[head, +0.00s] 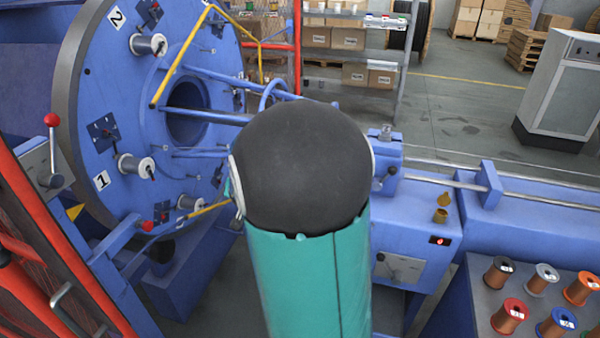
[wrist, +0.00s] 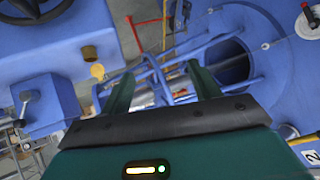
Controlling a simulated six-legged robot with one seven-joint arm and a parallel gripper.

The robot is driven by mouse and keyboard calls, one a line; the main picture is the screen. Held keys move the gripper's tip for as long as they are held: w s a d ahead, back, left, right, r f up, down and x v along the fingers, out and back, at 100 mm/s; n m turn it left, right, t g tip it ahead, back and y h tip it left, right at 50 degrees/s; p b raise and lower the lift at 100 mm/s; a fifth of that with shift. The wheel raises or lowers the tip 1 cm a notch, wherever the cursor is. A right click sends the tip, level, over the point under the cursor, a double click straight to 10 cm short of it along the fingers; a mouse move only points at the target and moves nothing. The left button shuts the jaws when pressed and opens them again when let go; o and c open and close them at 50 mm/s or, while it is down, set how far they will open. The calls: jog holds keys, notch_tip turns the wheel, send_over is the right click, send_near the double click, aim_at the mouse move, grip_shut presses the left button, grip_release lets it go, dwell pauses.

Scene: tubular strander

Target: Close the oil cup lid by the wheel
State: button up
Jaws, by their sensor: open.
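In the wrist view, a small brass oil cup (wrist: 90,52) sits at the edge of a blue machine housing. Its yellow lid (wrist: 97,71) stands open beside the cup. A dark handwheel (wrist: 30,10) is partly in view at the top left. In the head view, a brass cup (head: 440,215) with a raised yellow lid (head: 444,199) stands on the blue housing; I cannot tell if it is the same cup. My gripper (wrist: 160,72) is open and empty, with the cup and lid left of its left finger. In the head view, my arm hides the gripper.
The large blue disc (head: 120,75) with bobbins and blue bars stands at the left. A blue block with a lever (wrist: 45,105) is near the cup in the wrist view. Coloured spools (head: 510,315) stand at the lower right. A red-framed guard (head: 40,240) is at the left.

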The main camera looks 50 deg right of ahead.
jog(key=s+d+f+m+g+h, duration=0.2)
jog(key=s+d+f+h, duration=0.1)
jog(key=d, duration=0.5)
jog(key=s+d+f+m+g+h, duration=0.1)
jog(key=s+d+f+h, duration=0.15)
jog(key=d, duration=0.55)
jog(key=shift+h, duration=0.45)
jog(key=x, duration=1.4)
jog(key=shift+w+a+f, duration=0.1)
jog(key=shift+w+f, duration=0.05)
jog(key=shift+f, duration=0.15)
jog(key=c, duration=1)
